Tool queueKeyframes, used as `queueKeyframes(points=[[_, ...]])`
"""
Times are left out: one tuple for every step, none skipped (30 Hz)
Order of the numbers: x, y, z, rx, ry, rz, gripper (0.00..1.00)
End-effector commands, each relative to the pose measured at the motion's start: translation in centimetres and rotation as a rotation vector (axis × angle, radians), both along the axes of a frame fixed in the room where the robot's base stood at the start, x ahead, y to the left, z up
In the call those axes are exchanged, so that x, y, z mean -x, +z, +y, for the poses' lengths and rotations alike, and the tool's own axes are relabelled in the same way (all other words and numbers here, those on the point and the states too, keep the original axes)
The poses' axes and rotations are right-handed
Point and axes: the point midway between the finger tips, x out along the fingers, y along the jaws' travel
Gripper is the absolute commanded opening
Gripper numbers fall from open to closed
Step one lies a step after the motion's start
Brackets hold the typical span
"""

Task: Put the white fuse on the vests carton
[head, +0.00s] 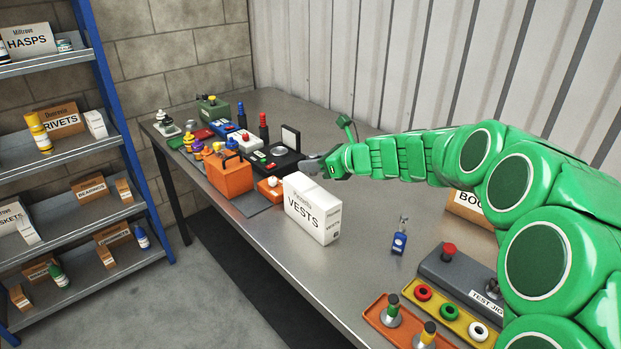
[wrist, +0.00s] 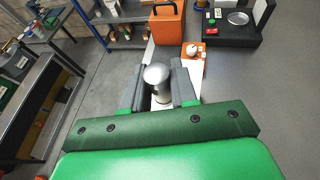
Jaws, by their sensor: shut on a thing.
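The vests carton (head: 312,212) is a white box standing upright on the steel bench, with VESTS on its front. My gripper (head: 312,166) is just behind and above the carton's top in the head view. In the wrist view my gripper (wrist: 159,88) is shut on a pale, round-topped cylinder, which looks like the white fuse (wrist: 157,76). White surface, apparently the carton (wrist: 148,54), shows below and around the fingers. Whether the fuse touches the carton is hidden. The fuse cannot be made out in the head view.
An orange toolbox (head: 231,176) and a black device (head: 272,160) stand left of the carton. A small orange block with a white knob (wrist: 194,50) is close by. A blue item (head: 399,241), a test jig (head: 458,275) and trays are at right. Bare bench lies between.

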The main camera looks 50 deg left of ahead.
Motion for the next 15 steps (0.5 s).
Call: queueKeyframes(points=[[-0.2,-0.7,0.4,0.003,0.001,0.002,0.0],[-0.3,-1.0,0.6,0.002,0.001,0.001,0.0],[-0.5,-1.4,0.9,0.001,0.001,0.001,0.0],[-0.6,-1.6,1.1,0.001,0.001,0.001,0.0],[-0.7,-1.9,1.2,0.001,0.002,0.0,0.0],[-0.9,-2.1,1.4,0.0,0.001,0.0,0.0],[-1.0,-2.2,1.6,0.0,0.001,0.0,0.0],[-1.1,-2.4,1.7,0.0,0.0,0.0,0.0],[-1.2,-2.6,1.8,0.0,0.0,0.0,0.0],[-1.2,-2.7,1.9,0.0,0.0,0.0,0.0],[-1.3,-2.7,1.9,0.0,0.0,-0.001,0.0],[-1.3,-2.8,2.0,0.0,0.0,0.0,0.0],[-1.3,-2.9,2.0,0.0,0.0,0.0,0.0],[-1.4,-2.9,2.0,0.0,0.0,-0.001,0.0],[-1.4,-3.1,2.1,0.0,0.0,0.0,0.0]])
